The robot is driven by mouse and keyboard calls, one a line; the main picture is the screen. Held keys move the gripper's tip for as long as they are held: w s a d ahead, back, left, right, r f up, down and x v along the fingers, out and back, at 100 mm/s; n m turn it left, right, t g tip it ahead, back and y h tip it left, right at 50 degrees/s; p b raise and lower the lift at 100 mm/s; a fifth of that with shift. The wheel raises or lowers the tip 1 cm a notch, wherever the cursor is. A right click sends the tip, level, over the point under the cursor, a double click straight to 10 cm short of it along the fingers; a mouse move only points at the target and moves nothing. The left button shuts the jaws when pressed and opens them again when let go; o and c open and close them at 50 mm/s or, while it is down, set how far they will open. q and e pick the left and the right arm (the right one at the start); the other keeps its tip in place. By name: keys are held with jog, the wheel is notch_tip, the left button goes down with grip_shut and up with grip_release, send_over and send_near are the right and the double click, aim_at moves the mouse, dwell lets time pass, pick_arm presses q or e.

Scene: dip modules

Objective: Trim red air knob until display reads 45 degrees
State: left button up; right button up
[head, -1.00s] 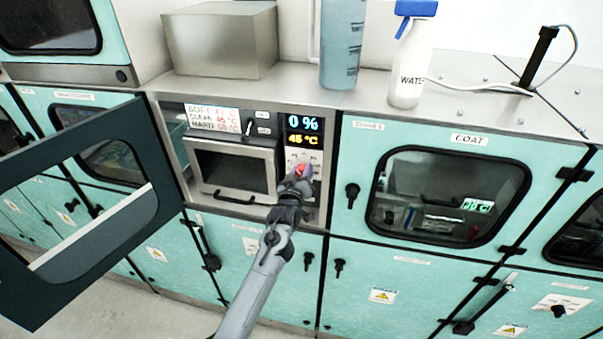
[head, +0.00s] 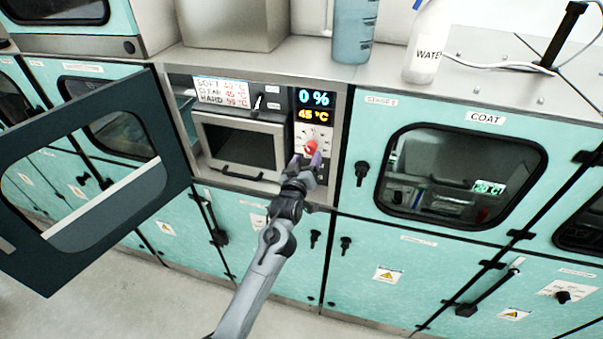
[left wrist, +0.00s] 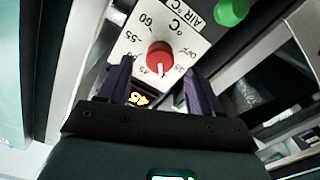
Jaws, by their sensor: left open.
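The red air knob (head: 310,147) sits on a white dial plate (left wrist: 118,45) on the panel. It shows large in the left wrist view (left wrist: 158,55), with its white mark toward the lower numbers. The temperature display (head: 310,115) above it reads 45 °C in yellow. Part of that display (left wrist: 139,99) shows between my fingers in the left wrist view. My left gripper (head: 305,162) is open, its dark fingers apart on either side of the knob's line. It stands back from the knob and holds nothing. My right gripper is not in view.
A dark hinged door (head: 170,135) stands open at the left. A small oven-like compartment (head: 240,145) is left of the knob. A green knob (left wrist: 232,11) shows near the red one. Bottles (head: 428,45) stand on the metal top above.

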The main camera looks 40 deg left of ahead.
pick_arm(q)
jog(key=v, duration=0.5)
jog(key=shift+s+b, duration=0.1)
jog(key=shift+b, duration=0.3)
jog(key=s+d+f+m+g+h+p, duration=0.1)
jog(key=s+d+f+m+h+p, duration=0.1)
jog(key=s+f+p, duration=0.3)
jog(key=s+d+f+m+g+h+p, duration=0.1)
jog(key=s+d+f+m+p, duration=0.15)
jog(key=s, duration=0.35)
jog(key=s+d+m+g+h+p, duration=0.1)
jog(key=s+d+g, duration=0.4)
jog(key=s, duration=0.6)
jog(key=s+d+m+g+h+p, duration=0.2)
jog(key=s+d+m+g, duration=0.3)
jog(key=s+d, duration=0.4)
jog(key=s+m+h, duration=0.1)
jog(key=s, duration=0.2)
jog(key=shift+s+r+g+h, duration=0.2)
jog(key=shift+s+g+h, duration=0.1)
jog(key=shift+g, duration=0.1)
